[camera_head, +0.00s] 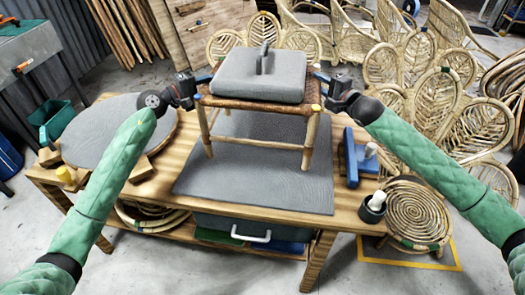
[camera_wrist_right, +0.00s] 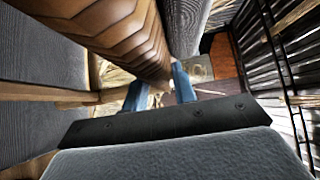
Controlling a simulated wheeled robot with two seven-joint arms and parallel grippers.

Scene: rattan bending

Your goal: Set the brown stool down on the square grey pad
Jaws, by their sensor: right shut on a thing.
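The brown stool (camera_head: 308,133) has a woven brown seat and wooden legs and stands upright over the square grey pad (camera_head: 240,195) on the table. A grey block with a handle (camera_head: 255,80) rests on its seat. I cannot tell whether its feet touch the pad. My right gripper (camera_head: 322,84) is shut on the seat's right edge; its blue fingers (camera_wrist_right: 160,88) also show at the woven seat (camera_wrist_right: 115,30) in the right wrist view. My left gripper (camera_head: 203,86) is at the seat's left edge, its blue fingertips against it, partly hidden.
A round grey disc (camera_head: 105,130) with wooden blocks lies at the table's left. A blue tool (camera_head: 352,160) and a dark cup (camera_head: 372,206) are on the right. A drawer (camera_head: 245,230) sits below. Rattan chairs (camera_head: 440,95) crowd the right and back.

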